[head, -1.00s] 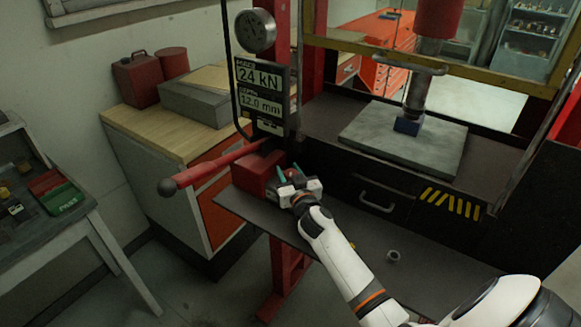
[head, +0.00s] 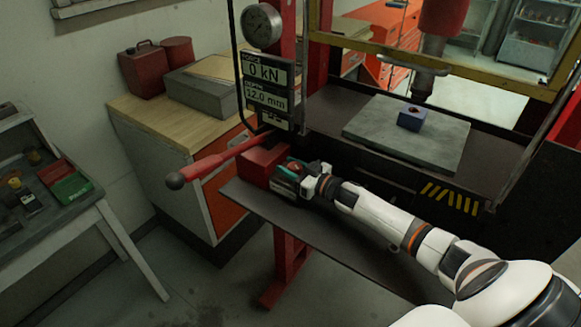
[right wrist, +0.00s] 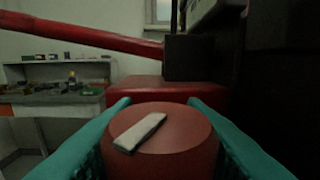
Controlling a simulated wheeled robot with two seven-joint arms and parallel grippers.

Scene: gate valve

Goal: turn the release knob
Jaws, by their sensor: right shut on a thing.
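The release knob (right wrist: 182,138) is a round red disc with a pale bar mark lying slanted on its face, on the front of the red pump body. My right gripper (right wrist: 160,101) has one teal finger on each side of the knob and is shut on it. In the head view my right gripper (head: 288,175) is at the red pump body (head: 263,164), and it mostly hides the knob. The display (head: 265,85) reads 0 kN and 12.0 mm. My left gripper is not in view.
A red pump lever (head: 213,162) with a dark ball end sticks out to the left, above the pump. A blue block (head: 411,119) sits on the grey press plate (head: 385,145), under the ram (head: 421,85). A wooden-topped cabinet (head: 150,112) stands behind left.

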